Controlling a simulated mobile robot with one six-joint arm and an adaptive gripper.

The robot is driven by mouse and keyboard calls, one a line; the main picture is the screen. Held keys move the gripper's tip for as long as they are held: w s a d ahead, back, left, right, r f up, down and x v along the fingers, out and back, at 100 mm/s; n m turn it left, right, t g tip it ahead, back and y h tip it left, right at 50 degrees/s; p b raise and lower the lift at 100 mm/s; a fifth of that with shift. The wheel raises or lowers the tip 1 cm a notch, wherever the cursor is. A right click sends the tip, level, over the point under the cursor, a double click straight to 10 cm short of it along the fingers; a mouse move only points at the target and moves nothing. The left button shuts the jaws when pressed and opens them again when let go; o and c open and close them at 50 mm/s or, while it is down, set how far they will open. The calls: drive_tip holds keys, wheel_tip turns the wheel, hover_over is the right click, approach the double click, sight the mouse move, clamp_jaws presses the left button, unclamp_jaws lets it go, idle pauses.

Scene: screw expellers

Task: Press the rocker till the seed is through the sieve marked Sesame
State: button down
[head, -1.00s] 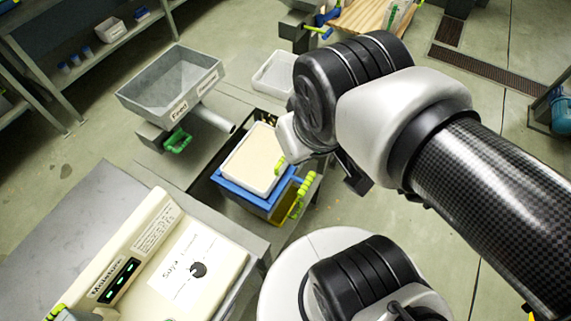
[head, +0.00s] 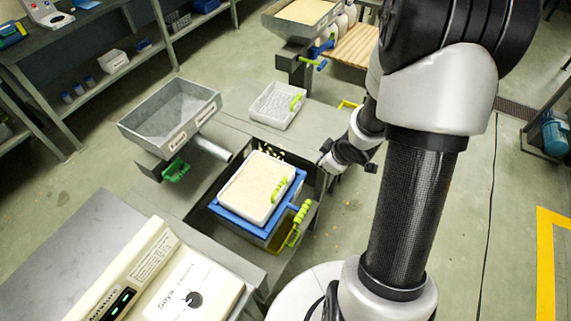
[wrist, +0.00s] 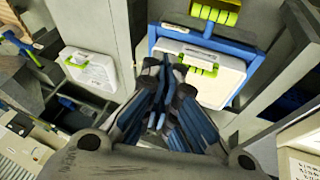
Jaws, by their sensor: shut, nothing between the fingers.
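A sieve tray (head: 250,193) with a yellow-green handle, filled with pale seed, sits in a blue frame (head: 228,217) over a dark box. It also shows in the wrist view (wrist: 228,86). A ribbed yellow-green lever (head: 299,222), which may be the rocker, stands at the frame's right side. A second white sieve (head: 272,108) with a green handle lies behind it, apparently empty. No Sesame marking is readable. My gripper (head: 335,162) is shut and empty, behind and right of the filled sieve. Its fingers show in the wrist view (wrist: 165,75).
A grey feed hopper (head: 172,112) stands left of the sieve. A Moisture machine (head: 150,280) is at the front left. Another filled hopper (head: 300,12) stands at the back. Shelves line the back left. Open floor lies to the right.

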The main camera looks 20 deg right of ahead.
drive_tip(key=s+a+f+n+y, duration=0.1)
drive_tip(key=s+a+f+y, duration=0.3)
drive_tip(key=f, duration=0.5)
drive_tip(key=shift+s+a+f, duration=0.3)
drive_tip(key=shift+s+a, duration=0.05)
drive_tip(key=shift+w+f, duration=0.1)
drive_tip(key=b, duration=0.4)
hover_over(299, 217)
wheel_tip(299, 217, down, 8)
drive_tip(key=shift+w+a+r, duration=0.1)
drive_tip(key=shift+a, duration=0.05)
wheel_tip(299, 217, down, 3)
drive_tip(key=shift+f+b, duration=0.2)
drive_tip(key=shift+b, duration=0.55)
drive_tip(key=shift+f, duration=0.45)
